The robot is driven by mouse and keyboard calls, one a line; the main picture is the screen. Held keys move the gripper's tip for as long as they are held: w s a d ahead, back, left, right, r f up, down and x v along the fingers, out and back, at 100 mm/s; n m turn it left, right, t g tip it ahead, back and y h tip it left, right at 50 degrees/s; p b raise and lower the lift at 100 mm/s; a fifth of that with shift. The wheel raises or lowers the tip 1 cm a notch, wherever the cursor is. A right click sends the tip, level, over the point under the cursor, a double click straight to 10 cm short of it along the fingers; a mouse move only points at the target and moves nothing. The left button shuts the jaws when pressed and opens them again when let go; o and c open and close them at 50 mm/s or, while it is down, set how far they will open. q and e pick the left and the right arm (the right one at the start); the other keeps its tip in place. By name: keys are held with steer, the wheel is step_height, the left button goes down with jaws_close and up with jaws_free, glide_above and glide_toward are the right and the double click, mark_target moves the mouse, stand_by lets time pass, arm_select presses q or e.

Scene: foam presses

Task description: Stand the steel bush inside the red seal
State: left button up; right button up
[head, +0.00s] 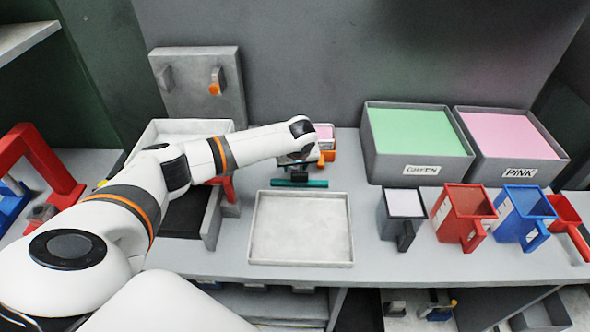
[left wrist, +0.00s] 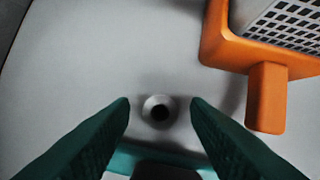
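A small grey metal ring with a dark hole, which looks like the steel bush (left wrist: 158,108), shows in the left wrist view on a grey surface. My left gripper (left wrist: 160,104) is open, with one dark green finger on each side of the bush and a gap to each. Whether the fingertips are level with it or above it, I cannot tell. In the head view the left gripper (head: 298,183) hangs over the back of the bench, behind the shallow tray. The bush is not distinguishable there. I cannot make out the red seal. My right gripper is not in view.
An orange frame with a handle (left wrist: 267,95) stands close at the upper right of the left fingers. A shallow pale tray (head: 300,262) lies in front. Red (head: 462,213) and blue (head: 523,212) holders and the green bin (head: 415,170) stand to the right.

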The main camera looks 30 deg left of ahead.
arm_select(q)
jaws_close()
steer(key=shift+r, duration=0.1)
